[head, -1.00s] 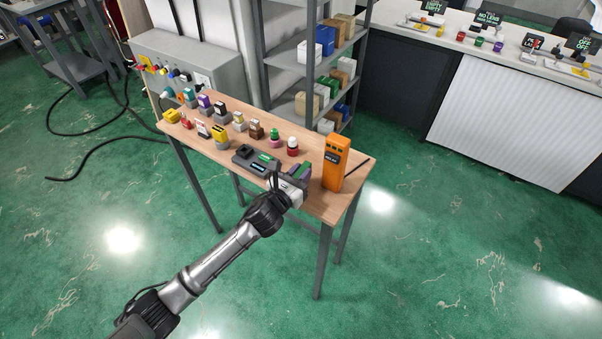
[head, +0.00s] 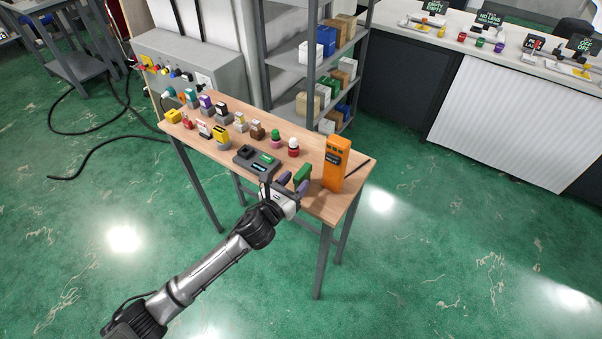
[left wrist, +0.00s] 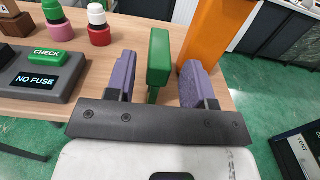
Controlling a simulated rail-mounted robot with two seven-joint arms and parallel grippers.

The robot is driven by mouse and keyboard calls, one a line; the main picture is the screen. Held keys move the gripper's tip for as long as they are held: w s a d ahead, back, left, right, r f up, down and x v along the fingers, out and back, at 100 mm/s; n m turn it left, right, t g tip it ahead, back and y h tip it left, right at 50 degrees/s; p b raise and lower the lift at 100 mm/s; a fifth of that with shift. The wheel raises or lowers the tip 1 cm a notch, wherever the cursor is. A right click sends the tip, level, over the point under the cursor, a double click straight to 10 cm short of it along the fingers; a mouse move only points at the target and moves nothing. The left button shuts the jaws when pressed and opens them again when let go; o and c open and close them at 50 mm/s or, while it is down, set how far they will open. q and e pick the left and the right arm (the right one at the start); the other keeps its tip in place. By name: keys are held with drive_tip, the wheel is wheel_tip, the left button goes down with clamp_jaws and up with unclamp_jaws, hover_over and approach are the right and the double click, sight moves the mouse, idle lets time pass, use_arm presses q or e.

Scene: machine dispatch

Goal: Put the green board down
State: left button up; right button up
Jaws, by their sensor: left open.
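The green board (head: 303,173) stands upright near the front edge of the wooden table, by the orange device. It also shows in the left wrist view (left wrist: 158,62). My left gripper (head: 294,184) is open, its two purple fingers on either side of the board. In the left wrist view the left gripper (left wrist: 160,85) shows a gap between each finger and the board. The board's lower end is partly hidden behind the gripper's dark crossbar. My right gripper is in neither view.
The tall orange device (head: 335,170) stands close to the right finger. A grey console (head: 257,163) with a green CHECK button and a "NO FUSE" display lies to the left. Red-and-white (head: 293,147) and green-and-pink (head: 276,139) items and several small parts stand farther back.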

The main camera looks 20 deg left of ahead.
use_arm(q)
drive_tip(key=s+a+p, duration=0.1)
drive_tip(key=s, duration=0.7)
drive_tip(key=shift+s+a, duration=0.15)
drive_tip(key=shift+a, duration=0.2)
drive_tip(key=s+f+n+g+y, duration=0.2)
drive_tip(key=s+f+n+g, duration=0.3)
drive_tip(key=s+n, duration=0.6)
drive_tip(key=s+f+n+g+y, duration=0.2)
drive_tip(key=s+f+n+g, duration=0.3)
drive_tip(key=s+n, duration=0.6)
drive_tip(key=f+n, duration=0.1)
drive_tip(key=n, duration=0.6)
drive_tip(key=shift+s+a+f, duration=0.15)
drive_tip(key=shift+a+f, duration=0.05)
drive_tip(key=shift+f, duration=0.15)
drive_tip(key=shift+o, duration=0.4)
drive_tip(key=s+n+g, duration=0.3)
drive_tip(key=s+n, duration=0.3)
drive_tip(key=s, duration=0.2)
drive_tip(key=shift+d+f+g+h, duration=0.3)
drive_tip(key=shift+d+f+h, duration=0.05)
drive_tip(key=shift+d+h, duration=0.1)
drive_tip(key=shift+s+n, duration=0.5)
drive_tip(key=shift+n, duration=0.1)
